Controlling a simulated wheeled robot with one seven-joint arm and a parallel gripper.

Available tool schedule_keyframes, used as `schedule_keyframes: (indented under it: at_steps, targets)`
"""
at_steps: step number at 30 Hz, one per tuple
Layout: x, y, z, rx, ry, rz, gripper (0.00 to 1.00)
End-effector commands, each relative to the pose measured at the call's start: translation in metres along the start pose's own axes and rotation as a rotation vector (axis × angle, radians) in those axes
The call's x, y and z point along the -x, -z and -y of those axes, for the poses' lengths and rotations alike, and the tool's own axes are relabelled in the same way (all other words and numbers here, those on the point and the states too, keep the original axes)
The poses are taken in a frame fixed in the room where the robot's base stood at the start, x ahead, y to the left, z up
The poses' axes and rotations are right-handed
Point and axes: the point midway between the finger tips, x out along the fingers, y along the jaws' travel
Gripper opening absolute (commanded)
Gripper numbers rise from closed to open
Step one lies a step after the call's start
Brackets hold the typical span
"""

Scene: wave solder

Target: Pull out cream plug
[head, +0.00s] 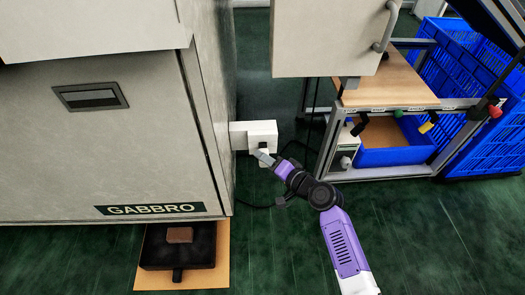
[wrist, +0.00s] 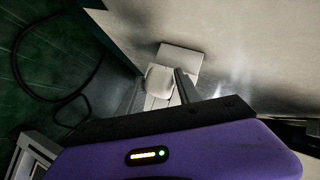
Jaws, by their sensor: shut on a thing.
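A pale box (head: 262,131) sticks out from the right side of the large grey cabinet. My gripper (head: 264,156) is at this box's lower front, with the purple arm reaching up from the lower right. In the wrist view, a cream plug (wrist: 160,78) with a rounded body sits close against the pale box (wrist: 182,57) near the cabinet wall. My gripper (wrist: 178,88) is shut on the plug; one dark finger shows at its right side. The other finger and the plug's pins are hidden. I cannot tell whether the plug is still seated.
The grey GABBRO cabinet (head: 100,140) fills the left. A black cable (wrist: 75,98) loops over the green floor. A metal-framed bench (head: 395,172) with a blue bin (head: 395,156) stands to the right. A grey box (head: 325,40) hangs above. Floor at lower right is clear.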

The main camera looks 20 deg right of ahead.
Motion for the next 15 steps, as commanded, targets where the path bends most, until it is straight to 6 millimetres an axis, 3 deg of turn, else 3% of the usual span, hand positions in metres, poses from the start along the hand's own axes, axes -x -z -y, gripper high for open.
schedule_keyframes:
  at_steps: [15]
  targets:
    - [0.019,-0.016,0.001,0.0,0.0,0.0,0.0]
